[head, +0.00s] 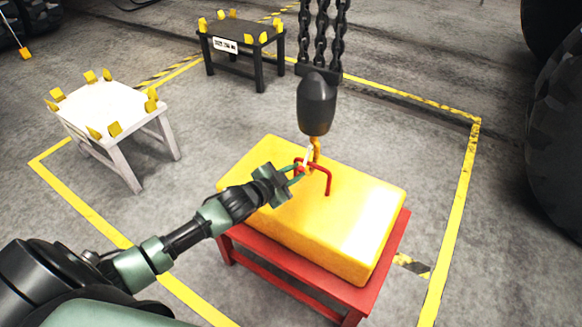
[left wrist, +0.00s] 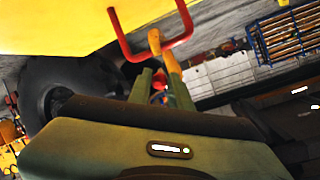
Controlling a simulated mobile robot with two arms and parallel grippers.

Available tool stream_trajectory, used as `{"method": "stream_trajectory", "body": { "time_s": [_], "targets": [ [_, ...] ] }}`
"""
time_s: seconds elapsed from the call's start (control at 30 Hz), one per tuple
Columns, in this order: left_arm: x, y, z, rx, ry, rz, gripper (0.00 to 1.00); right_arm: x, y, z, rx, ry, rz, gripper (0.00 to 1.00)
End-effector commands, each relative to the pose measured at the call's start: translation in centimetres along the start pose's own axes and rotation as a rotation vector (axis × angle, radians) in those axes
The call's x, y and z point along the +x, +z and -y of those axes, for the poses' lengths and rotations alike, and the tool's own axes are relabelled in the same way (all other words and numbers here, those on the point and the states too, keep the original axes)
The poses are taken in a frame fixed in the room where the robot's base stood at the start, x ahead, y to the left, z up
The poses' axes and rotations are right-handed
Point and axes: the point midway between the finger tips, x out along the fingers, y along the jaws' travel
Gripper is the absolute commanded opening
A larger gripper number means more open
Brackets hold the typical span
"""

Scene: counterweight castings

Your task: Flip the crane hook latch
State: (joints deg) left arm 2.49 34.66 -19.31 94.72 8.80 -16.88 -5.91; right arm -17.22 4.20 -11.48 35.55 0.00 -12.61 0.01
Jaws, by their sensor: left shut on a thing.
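The crane hook (head: 316,146) is orange-yellow and hangs under a dark rounded block (head: 317,104) on black chains. It is at the red lifting handle (head: 327,178) on top of the yellow casting (head: 345,215); whether it is threaded through is hard to tell. A small pale latch (head: 308,157) shows at the hook's left side. My left gripper (head: 297,171) reaches in from the left and is shut on the latch, its tips partly covering it. In the left wrist view the hook (left wrist: 168,58) and the red handle (left wrist: 128,42) show just beyond the fingers. My right gripper is not in view.
The casting sits on a red table (head: 282,278). A white table (head: 105,108) and a black table (head: 240,42), both with yellow corner blocks, stand behind to the left. Yellow floor lines (head: 464,190) surround the area. Large dark tyres (head: 560,130) are at the right.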

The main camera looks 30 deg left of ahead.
Motion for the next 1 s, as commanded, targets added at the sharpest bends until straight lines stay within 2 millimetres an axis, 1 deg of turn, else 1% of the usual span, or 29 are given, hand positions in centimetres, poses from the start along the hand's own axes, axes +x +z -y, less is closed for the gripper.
{"method": "stream_trajectory", "body": {
  "time_s": [0.03,0.3,0.6,1.0],
  "targets": [
    [0.3,1.1,-0.7,-0.003,0.009,0.018,0.0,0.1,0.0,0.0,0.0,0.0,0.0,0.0],
    [1.7,2.2,-1.3,-0.003,0.011,0.019,0.0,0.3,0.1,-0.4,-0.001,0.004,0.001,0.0],
    [2.6,2.8,-1.7,-0.002,0.013,0.022,0.0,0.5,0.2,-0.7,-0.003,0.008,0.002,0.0],
    [2.8,3.0,-1.8,-0.003,0.014,0.022,0.0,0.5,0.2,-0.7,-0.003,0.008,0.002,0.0]
  ]
}}
